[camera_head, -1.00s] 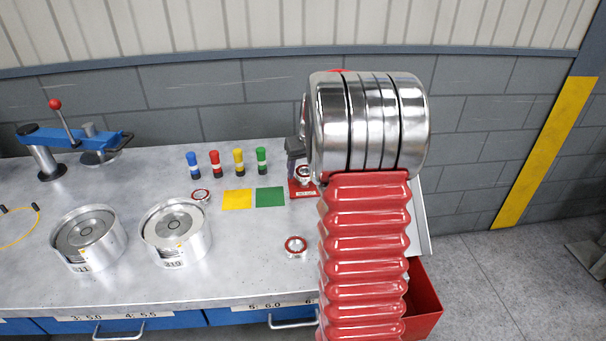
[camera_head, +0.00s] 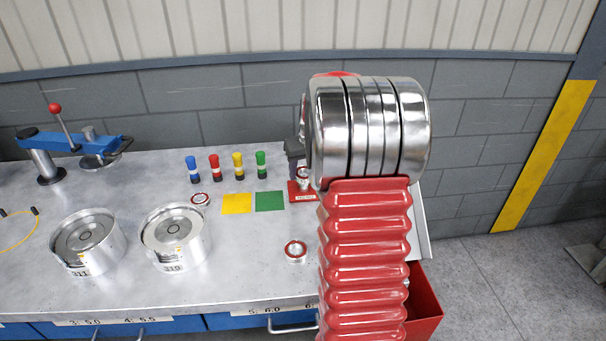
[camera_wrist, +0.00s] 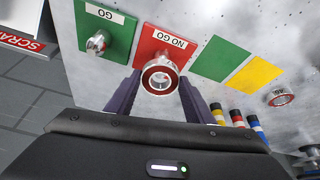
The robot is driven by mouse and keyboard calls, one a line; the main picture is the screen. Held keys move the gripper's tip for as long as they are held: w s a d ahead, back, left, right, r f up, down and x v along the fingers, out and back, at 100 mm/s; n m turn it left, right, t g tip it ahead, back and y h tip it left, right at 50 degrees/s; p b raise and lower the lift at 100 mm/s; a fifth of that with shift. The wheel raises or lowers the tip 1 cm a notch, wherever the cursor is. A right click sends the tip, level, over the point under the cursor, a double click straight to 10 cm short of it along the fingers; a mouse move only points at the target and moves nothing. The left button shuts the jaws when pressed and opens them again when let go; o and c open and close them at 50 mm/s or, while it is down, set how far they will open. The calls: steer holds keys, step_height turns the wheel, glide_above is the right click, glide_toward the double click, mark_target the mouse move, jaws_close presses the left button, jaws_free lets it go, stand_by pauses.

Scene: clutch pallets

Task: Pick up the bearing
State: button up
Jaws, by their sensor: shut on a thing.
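A silver bearing with a red ring (camera_wrist: 160,77) is between the two dark fingers of my gripper (camera_wrist: 160,82) in the wrist view. The gripper is shut on it. The bearing is over the red NO GO plate (camera_wrist: 169,44); I cannot tell whether it touches the plate. In the head view the held bearing (camera_head: 303,174) shows small beside my arm, and the gripper (camera_head: 294,155) is mostly hidden behind the arm. Another bearing (camera_head: 200,199) lies left of the yellow square, and one more (camera_head: 296,250) lies nearer the front edge.
A green GO plate (camera_wrist: 104,30) with a metal peg stands beside the red plate. Yellow (camera_head: 237,203) and green (camera_head: 270,201) squares, several coloured markers (camera_head: 214,168) and two metal cylinders (camera_head: 176,234) are on the bench. A red bin (camera_head: 425,300) is at the right.

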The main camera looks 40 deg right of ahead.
step_height(320, 180, up, 9)
stand_by(0.4)
steer(key=shift+s, duration=0.2)
stand_by(0.7)
